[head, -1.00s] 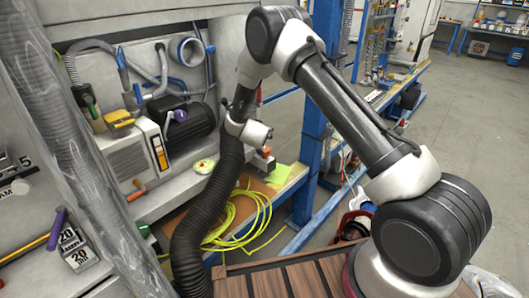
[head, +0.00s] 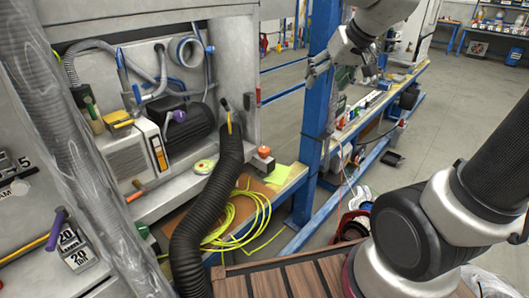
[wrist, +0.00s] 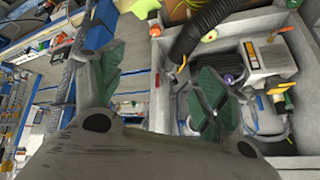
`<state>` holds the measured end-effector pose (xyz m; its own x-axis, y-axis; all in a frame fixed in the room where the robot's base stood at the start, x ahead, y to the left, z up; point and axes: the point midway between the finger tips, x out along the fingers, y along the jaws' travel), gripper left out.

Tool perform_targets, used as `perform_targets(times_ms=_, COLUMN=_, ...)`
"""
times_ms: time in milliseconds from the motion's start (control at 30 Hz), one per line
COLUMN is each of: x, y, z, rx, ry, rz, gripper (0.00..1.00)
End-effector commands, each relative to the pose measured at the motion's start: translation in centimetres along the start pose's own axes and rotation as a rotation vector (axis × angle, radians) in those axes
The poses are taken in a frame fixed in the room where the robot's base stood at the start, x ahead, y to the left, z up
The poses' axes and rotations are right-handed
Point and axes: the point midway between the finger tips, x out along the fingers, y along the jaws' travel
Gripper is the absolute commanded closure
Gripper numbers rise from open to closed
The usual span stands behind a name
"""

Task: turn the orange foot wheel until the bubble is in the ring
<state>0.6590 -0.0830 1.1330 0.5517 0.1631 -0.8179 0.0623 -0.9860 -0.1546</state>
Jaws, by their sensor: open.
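The orange foot wheel (head: 264,151) sits on a small grey block at the right end of the grey ledge. In the wrist view a small orange spot near the top (wrist: 153,15) looks like the same wheel. A round white and yellow-green disc (head: 204,166), perhaps the bubble level, lies on the ledge left of the wheel; it also shows in the wrist view (wrist: 209,36). Its bubble and ring are too small to make out. My gripper (head: 338,68) is open and empty, high up and to the right of the wheel, well apart from it.
A black ribbed hose (head: 205,205) rises between disc and wheel, with a thin yellow handle at its top. A blue post (head: 318,110) stands right of the wheel. Yellow cable (head: 237,215) lies coiled below. A grey boxed unit (head: 130,155) stands at the left.

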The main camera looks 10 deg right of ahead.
Motion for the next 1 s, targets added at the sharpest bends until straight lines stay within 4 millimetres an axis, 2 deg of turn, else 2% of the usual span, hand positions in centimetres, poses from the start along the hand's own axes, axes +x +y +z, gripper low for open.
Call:
perform_targets(times_ms=100, x=-2.0, y=1.1, z=2.1, rx=-0.010, ry=-0.025, rz=0.025, gripper=0.26)
perform_targets(times_ms=267, x=-4.0, y=2.6, z=4.7, rx=-0.025, ry=-0.057, rz=0.069, gripper=0.26)
perform_targets(times_ms=367, x=-4.8, y=4.4, z=5.7, rx=-0.041, ry=-0.069, rz=0.123, gripper=0.26)
perform_targets(times_ms=400, x=-4.4, y=5.2, z=5.1, rx=-0.053, ry=-0.062, rz=0.145, gripper=0.26)
perform_targets(times_ms=500, x=-3.2, y=5.8, z=3.4, rx=-0.070, ry=-0.038, rz=0.162, gripper=0.26)
perform_targets(times_ms=767, x=0.8, y=6.6, z=-1.7, rx=-0.112, ry=0.040, rz=0.179, gripper=0.26)
perform_targets(times_ms=867, x=3.1, y=6.8, z=-3.9, rx=-0.130, ry=0.076, rz=0.179, gripper=0.26)
perform_targets(times_ms=967, x=6.1, y=7.0, z=-6.5, rx=-0.153, ry=0.122, rz=0.175, gripper=0.26)
perform_targets(times_ms=1000, x=7.6, y=7.0, z=-7.6, rx=-0.163, ry=0.143, rz=0.172, gripper=0.26)
